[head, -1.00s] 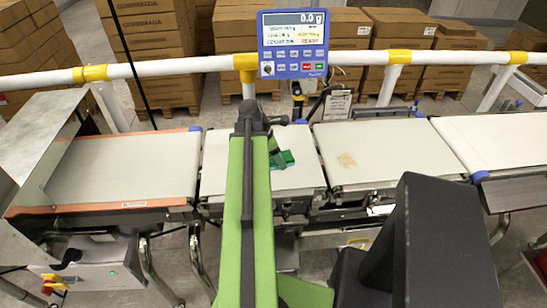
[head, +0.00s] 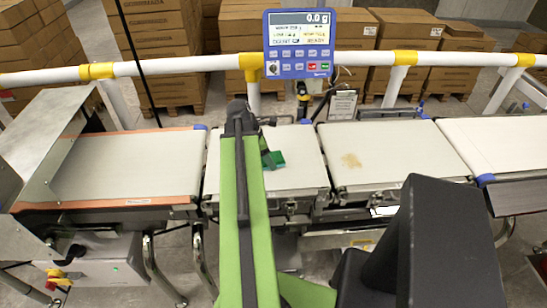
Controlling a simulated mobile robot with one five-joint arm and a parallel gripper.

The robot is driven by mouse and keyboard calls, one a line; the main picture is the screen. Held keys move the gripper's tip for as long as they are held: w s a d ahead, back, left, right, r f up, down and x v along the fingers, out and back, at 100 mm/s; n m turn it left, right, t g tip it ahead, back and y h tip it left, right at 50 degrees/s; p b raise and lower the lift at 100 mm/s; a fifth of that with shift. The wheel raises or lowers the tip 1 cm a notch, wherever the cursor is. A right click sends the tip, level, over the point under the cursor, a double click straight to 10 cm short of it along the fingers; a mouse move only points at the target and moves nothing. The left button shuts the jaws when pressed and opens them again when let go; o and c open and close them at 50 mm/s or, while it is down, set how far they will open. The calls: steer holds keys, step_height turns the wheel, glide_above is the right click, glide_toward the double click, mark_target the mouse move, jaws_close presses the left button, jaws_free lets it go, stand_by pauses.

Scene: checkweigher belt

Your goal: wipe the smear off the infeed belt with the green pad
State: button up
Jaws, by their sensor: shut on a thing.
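The tan smear (head: 351,160) lies on the pale belt section (head: 390,142) right of centre. The green pad (head: 275,159) shows just right of my arm, over the neighbouring belt section (head: 307,150) to the left. My gripper (head: 266,150) is mostly hidden behind my green arm; only a dark green part beside the pad shows. It is shut on the pad. The pad is to the left of the smear and apart from it. I cannot tell whether the pad touches the belt under it.
A blue weighing display (head: 299,43) reading 0.0 g stands behind the belts at a white rail with yellow joints (head: 200,63). A metal hood (head: 75,125) covers part of the left belt (head: 125,165). Stacked cartons (head: 160,50) stand beyond the rail.

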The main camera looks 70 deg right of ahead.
steer(key=shift+w+a, duration=0.4)
steer(key=shift+w, duration=0.45)
steer(key=shift+w+a, duration=0.35)
steer(key=shift+w, duration=0.5)
steer(key=shift+w+a, duration=0.4)
steer(key=shift+w, duration=0.45)
step_height(320, 180, up, 6)
steer(key=p, duration=0.5)
steer(key=shift+p, duration=0.4)
step_height(320, 180, up, 3)
steer(key=p, duration=0.3)
steer(key=shift+s+f, duration=0.1)
